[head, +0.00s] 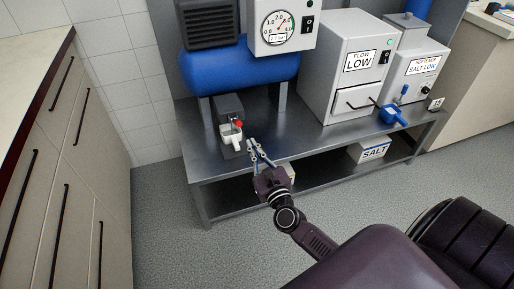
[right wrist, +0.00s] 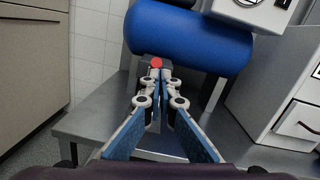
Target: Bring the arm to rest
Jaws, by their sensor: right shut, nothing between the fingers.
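My right arm reaches in from the lower right of the head view. Its right gripper (head: 253,143) is shut and empty, with its fingers over the front part of the metal bench (head: 310,136). In the right wrist view the gripper's fingers (right wrist: 161,80) come together at the tips, with blue pads along the insides. Their tips appear just below a red knob (right wrist: 155,62) in that picture; I cannot tell whether they touch anything. In the head view the red knob (head: 239,124) sits on a small dark unit, left of the fingertips. My left gripper is not in view.
Behind are a blue tank (head: 240,66), a gauge box (head: 282,25) and the FLOW LOW cabinet (head: 346,72). A SALT box (head: 370,150) is on the lower shelf.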

